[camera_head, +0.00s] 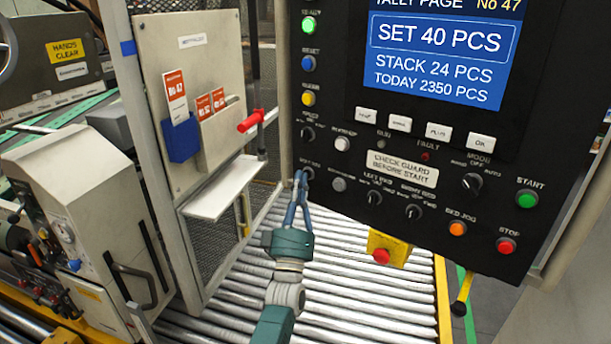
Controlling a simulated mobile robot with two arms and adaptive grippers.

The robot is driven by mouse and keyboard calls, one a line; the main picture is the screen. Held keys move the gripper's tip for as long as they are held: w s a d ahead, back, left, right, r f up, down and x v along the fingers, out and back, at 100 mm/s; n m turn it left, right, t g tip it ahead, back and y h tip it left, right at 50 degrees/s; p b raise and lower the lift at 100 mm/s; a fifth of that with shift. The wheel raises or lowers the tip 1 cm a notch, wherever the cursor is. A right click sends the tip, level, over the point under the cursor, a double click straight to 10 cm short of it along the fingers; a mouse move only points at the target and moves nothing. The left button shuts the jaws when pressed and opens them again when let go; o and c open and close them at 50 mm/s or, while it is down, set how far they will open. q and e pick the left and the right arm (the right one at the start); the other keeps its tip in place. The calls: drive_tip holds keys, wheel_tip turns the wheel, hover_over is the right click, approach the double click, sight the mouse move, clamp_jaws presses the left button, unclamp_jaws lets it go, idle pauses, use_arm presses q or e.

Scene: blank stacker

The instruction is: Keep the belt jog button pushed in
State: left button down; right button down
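The black control panel (400,150) fills the upper right. A small dark round control (309,173) sits at its lower left edge, under a small label that seems to read belt jog but is too blurred to be sure. My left gripper (301,174) reaches up from below over the rollers. Its blue fingers come together at the tips, with nothing seen between them. The tips overlap the left side of this control and look to be at it. I cannot tell whether they touch it or how far it is pushed in. My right gripper is out of view.
An orange button (457,228) labelled bed jog, a green start button (527,200) and a red stop button (506,245) are at the panel's right. A yellow box with a red button (381,256) hangs below. The roller bed (350,290) is bare. A red-handled lever (250,121) is left.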

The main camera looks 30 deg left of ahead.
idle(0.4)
use_arm(q)
drive_tip(key=shift+s+p, duration=0.4)
drive_tip(key=shift+s, duration=0.4)
drive_tip(key=shift+s, duration=0.1)
drive_tip(key=s, duration=0.1)
drive_tip(key=s+p, duration=0.1)
drive_tip(key=s, duration=0.1)
drive_tip(key=s+p, duration=0.1)
drive_tip(key=shift+s+a, duration=0.3)
drive_tip(key=shift+s, duration=0.1)
drive_tip(key=shift+f, duration=0.1)
